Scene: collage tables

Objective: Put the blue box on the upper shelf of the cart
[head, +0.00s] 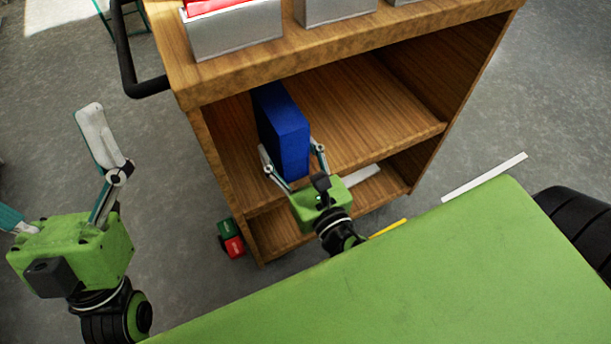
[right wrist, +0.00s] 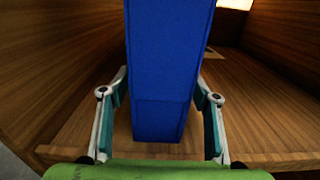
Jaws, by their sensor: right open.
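The blue box (head: 283,135) stands upright on the upper shelf (head: 350,103) of the wooden cart (head: 225,160), near its left side wall. The box also fills the middle of the right wrist view (right wrist: 168,65), with its base on the shelf boards. My right gripper (head: 291,152) is open at the shelf's front, one finger on each side of the box's near end. In the right wrist view small gaps show between the fingers (right wrist: 161,95) and the box. My left gripper (head: 50,165) is open and empty, left of the cart.
Grey boxes (head: 235,32) and a red item (head: 212,5) are on the cart's top. A lower shelf (head: 275,233) lies below. Small green and red blocks (head: 231,240) are by the cart's lower left. A black handle (head: 124,55) juts left. The upper shelf's right part is clear.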

